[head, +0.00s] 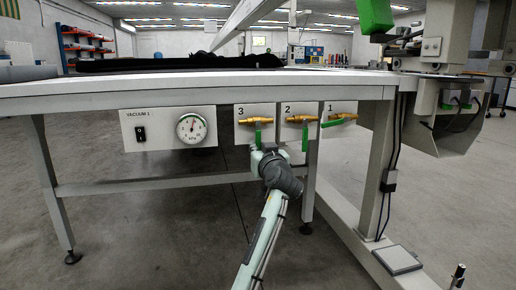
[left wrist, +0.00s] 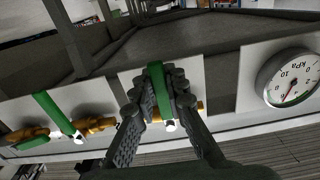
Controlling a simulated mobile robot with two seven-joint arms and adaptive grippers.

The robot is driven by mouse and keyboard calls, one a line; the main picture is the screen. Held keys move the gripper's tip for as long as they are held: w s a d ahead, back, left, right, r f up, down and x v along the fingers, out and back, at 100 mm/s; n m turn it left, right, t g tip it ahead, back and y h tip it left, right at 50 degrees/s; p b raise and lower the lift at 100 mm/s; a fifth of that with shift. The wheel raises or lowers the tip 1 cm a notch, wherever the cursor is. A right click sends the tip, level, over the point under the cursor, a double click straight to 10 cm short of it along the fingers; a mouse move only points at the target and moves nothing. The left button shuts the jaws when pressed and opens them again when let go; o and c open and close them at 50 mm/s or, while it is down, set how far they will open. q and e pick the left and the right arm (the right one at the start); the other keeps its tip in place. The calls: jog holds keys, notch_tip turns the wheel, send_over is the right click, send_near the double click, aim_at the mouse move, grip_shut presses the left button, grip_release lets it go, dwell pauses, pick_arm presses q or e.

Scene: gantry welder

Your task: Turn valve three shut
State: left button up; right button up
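Valve three is the brass valve (head: 256,121) on the panel marked 3 under the table edge. Its green handle (head: 258,137) hangs straight down, across the brass pipe. My left gripper (head: 262,150) comes up from below to the handle's lower part. In the left wrist view, which is turned over, my left gripper (left wrist: 164,84) has its two fingers closed in on the green handle (left wrist: 160,92), one on each side. The brass body (left wrist: 190,107) shows beyond the right finger. My right gripper is in neither view.
Valve two (head: 299,119) has its green handle down; valve one (head: 343,117) has its handle along the pipe. A pressure gauge (head: 191,129) and black switch (head: 140,134) sit left. The table (head: 120,98) is above, its leg (head: 376,170) to the right.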

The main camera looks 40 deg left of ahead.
pick_arm(q)
jog(key=o, duration=0.4)
jog(key=v, duration=0.7)
jog(key=shift+s+d, duration=0.15)
jog(key=shift+s, duration=0.05)
dwell(0.4)
